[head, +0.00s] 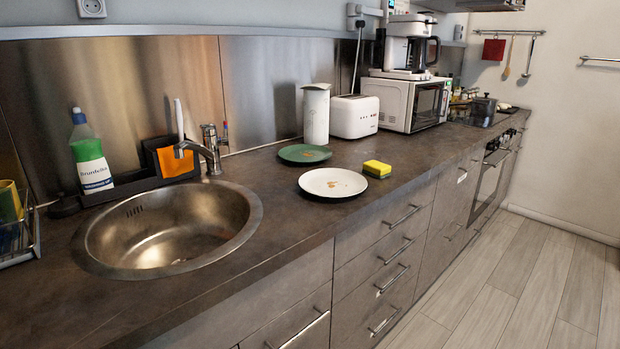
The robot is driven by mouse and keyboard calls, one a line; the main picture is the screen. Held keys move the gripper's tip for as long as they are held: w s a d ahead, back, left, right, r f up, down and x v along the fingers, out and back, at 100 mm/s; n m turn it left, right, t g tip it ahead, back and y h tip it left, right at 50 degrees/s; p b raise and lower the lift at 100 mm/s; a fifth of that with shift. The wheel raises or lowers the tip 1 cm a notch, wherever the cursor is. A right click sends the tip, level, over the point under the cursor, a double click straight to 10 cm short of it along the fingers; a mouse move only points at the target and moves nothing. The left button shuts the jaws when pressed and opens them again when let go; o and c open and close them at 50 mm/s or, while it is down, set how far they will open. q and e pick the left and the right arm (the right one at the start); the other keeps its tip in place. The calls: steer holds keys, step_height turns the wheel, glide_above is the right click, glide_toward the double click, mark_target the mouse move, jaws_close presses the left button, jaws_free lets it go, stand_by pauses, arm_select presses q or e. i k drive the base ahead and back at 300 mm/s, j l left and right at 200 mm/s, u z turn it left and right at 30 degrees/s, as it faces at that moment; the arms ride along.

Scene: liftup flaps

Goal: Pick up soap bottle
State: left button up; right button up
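The soap bottle (89,156) stands upright at the back left of the counter in the head view. It has a clear and green body, a white label with dark lettering and a blue cap. It is against the steel backsplash, behind the sink, at the left end of a dark caddy (130,182). The caddy's front edge hides the lowest part of the bottle. Neither of my grippers shows in this view.
The round steel sink (245,222) and faucet (211,148) lie in front and to the right. A wire rack (37,240) stands at the left edge. A green plate (305,153), a white plate (320,190) and a yellow sponge (377,168) are to the right.

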mark_target(93, 172)
steer(key=u, duration=1.3)
steer(key=z, duration=1.65)
steer(key=i+u, duration=0.5)
steer(key=i+j, duration=0.05)
